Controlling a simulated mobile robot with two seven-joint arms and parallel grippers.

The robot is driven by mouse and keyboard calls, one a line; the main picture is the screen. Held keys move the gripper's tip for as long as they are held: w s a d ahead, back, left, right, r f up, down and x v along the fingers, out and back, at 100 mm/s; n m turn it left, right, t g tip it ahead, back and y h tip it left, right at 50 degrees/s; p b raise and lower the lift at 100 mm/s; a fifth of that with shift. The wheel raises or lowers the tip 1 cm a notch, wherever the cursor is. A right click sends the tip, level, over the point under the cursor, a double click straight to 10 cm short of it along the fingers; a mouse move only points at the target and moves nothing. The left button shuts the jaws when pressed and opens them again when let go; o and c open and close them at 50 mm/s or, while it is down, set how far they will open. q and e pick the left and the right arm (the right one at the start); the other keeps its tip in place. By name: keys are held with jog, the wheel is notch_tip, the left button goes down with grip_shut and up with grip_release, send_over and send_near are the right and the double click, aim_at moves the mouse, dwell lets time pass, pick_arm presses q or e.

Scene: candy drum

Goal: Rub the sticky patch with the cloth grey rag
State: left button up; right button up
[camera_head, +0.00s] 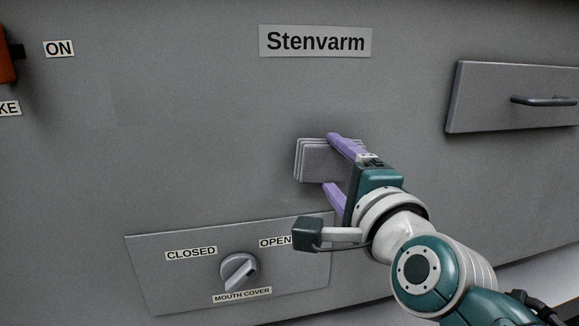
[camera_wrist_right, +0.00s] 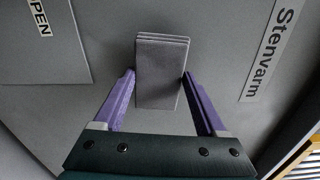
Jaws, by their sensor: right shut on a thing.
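The cloth grey rag (camera_head: 315,161) is a folded, layered grey block in front of the grey machine panel, below the "Stenvarm" label. My right gripper (camera_head: 333,163) has its purple fingers shut on it, one above and one below in the head view. In the right wrist view the rag (camera_wrist_right: 161,75) stands between the two fingers of the right gripper (camera_wrist_right: 159,88). Its far end is at or close to the panel; I cannot tell whether it touches. No sticky patch shows; the rag and gripper hide part of the panel. My left gripper is not in view.
A knob (camera_head: 239,271) on a plate marked CLOSED and OPEN is below left of the rag. A drawer-like panel with a dark handle (camera_head: 545,101) is at the right. An orange part (camera_head: 6,55) is at the left edge. The panel left of the rag is clear.

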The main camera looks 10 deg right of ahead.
jog(key=shift+w+b, duration=0.6)
jog(key=shift+w, duration=0.4)
dwell(0.3)
jog(key=shift+d, duration=2)
jog(key=shift+w, duration=0.1)
jog(key=shift+a, duration=1.15)
jog(key=shift+a+p, duration=0.3)
jog(key=shift+a, duration=0.55)
